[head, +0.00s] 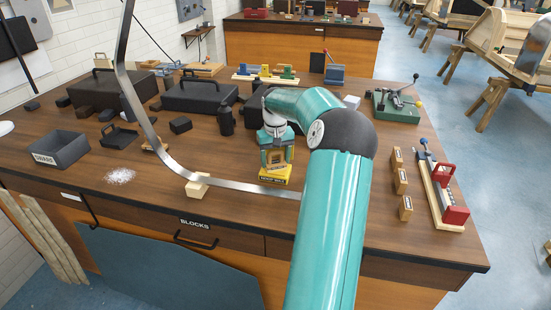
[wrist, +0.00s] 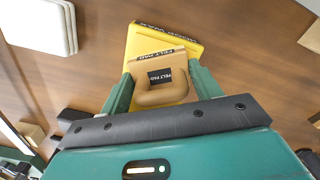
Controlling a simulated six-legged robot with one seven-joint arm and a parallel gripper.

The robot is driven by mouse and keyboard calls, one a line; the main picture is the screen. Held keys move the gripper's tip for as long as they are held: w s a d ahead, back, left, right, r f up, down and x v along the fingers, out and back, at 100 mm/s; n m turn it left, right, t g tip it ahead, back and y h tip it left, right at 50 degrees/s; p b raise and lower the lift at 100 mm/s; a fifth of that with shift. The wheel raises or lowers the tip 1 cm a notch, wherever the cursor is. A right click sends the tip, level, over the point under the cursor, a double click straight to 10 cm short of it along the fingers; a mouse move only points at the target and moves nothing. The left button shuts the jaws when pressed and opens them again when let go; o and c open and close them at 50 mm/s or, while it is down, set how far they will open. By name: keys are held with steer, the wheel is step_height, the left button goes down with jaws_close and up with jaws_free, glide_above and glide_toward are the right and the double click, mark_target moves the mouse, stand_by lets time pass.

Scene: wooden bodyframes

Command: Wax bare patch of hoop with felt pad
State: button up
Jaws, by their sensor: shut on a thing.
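My gripper (head: 277,155) is shut on a tan felt pad (wrist: 160,92), held between its two green fingers in the wrist view. The hoop (head: 152,130) is a grey metal strip that curves down from the top and runs across the bench front, left of and in front of my gripper. I cannot make out its bare patch.
A wooden block (head: 198,186) is under the hoop. White powder (head: 120,176) and a grey open bin (head: 60,149) are at left. Black cases (head: 195,96) stand behind. Small wooden blocks (head: 400,181) and a red-ended clamp tool (head: 447,190) are at right.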

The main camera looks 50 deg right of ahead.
mark_target(276, 152)
stand_by(0.4)
steer(key=shift+r, duration=3.45)
steer(key=shift+s+a, duration=0.1)
steer(key=shift+s, duration=0.05)
